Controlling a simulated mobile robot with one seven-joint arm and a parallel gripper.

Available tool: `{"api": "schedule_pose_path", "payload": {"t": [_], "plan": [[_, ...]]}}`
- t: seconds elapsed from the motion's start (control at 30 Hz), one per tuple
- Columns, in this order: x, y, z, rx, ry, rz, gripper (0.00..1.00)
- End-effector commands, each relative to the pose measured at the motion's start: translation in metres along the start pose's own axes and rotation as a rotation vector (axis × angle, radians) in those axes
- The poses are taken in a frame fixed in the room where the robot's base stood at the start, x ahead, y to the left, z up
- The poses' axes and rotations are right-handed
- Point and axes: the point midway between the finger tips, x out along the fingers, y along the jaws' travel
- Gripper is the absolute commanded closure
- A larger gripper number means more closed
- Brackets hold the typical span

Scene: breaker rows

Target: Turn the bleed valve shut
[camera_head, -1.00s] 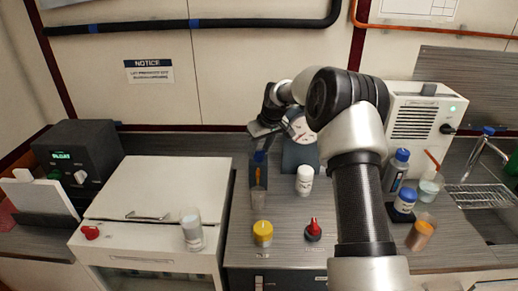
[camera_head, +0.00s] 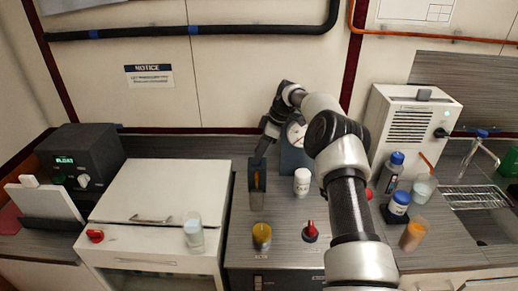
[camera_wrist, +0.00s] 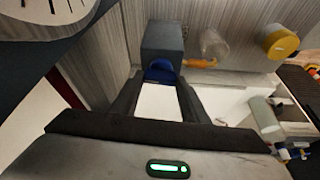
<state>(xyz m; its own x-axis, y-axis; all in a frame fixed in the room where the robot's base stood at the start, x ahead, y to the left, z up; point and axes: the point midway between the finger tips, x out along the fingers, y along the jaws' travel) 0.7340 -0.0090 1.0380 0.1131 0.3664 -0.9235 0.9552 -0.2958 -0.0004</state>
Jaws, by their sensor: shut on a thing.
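My gripper (camera_head: 261,157) points down at a dark grey block (camera_head: 257,203) left of the white-faced gauge (camera_head: 296,133). In the wrist view, the block (camera_wrist: 163,40) has a blue handle (camera_wrist: 160,71) on the side facing me. The fingers (camera_wrist: 160,85) are closed around this blue handle, with a pale surface showing through the gap behind them. In the head view the gripper hides the handle. No label marks it as the bleed valve.
A white bottle (camera_head: 302,181) is just right of the block. A clear glass (camera_head: 193,232) stands on the left cabinet. Blue-capped bottles and an orange jar (camera_head: 413,236) stand right of my arm.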

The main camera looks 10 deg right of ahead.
Motion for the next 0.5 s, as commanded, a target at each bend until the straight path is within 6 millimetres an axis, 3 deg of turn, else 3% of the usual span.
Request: {"api": "schedule_pose_path", "payload": {"t": [0.5], "plan": [[-0.0003,0.0011,0.0004,-0.111,-0.002,-0.045,0.82]]}}
